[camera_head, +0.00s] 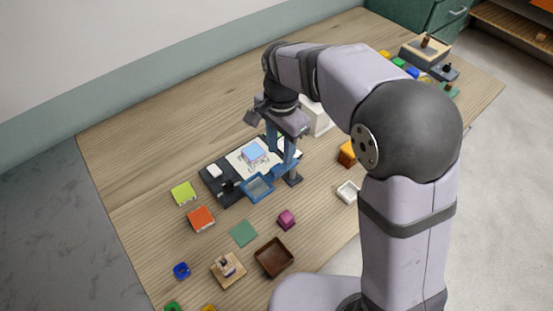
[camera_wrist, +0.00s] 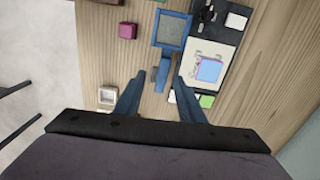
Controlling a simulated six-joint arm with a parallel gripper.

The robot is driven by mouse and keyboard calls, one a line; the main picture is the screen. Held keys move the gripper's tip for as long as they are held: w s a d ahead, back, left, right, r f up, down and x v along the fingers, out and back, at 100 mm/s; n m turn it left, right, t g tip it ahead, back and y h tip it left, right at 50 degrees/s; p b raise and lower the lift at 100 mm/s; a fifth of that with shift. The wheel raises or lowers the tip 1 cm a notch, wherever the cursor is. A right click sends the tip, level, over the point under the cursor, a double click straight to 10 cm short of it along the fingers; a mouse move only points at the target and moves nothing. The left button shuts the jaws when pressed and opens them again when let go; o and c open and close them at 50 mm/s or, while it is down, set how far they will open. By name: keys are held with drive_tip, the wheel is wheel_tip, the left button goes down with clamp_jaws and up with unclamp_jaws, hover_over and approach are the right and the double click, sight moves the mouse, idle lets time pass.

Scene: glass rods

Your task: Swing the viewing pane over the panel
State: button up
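The viewing pane (camera_head: 258,187) is a grey sheet in a blue frame. It lies beside the panel's white sheet, on the near side; in the wrist view, the pane (camera_wrist: 172,30) is at top centre. The panel (camera_head: 236,162) is a white sheet with a blue square and thin coloured lines on a dark base; it also shows in the wrist view (camera_wrist: 190,55). A blue piece (camera_wrist: 163,75) extends from the pane's frame. My gripper (camera_head: 281,158) is open above it. In the wrist view, the fingertips (camera_wrist: 158,78) stand either side of this piece; contact cannot be told.
A white tray (camera_head: 347,192) and an orange block (camera_head: 347,153) are right of the panel. A magenta block (camera_head: 286,219), green square (camera_head: 243,233) and brown tray (camera_head: 274,257) lie in front. A white box (camera_head: 317,118) stands behind my gripper. The table's far left is clear.

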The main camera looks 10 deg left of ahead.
sight(277, 168)
drive_tip(key=shift+w+a+r, duration=0.15)
drive_tip(key=shift+a+r, duration=0.05)
drive_tip(key=shift+a, duration=0.35)
drive_tip(key=shift+d+f+p, duration=0.1)
drive_tip(key=shift+f+p, duration=0.9)
drive_tip(key=shift+f, duration=2.65)
clamp_jaws()
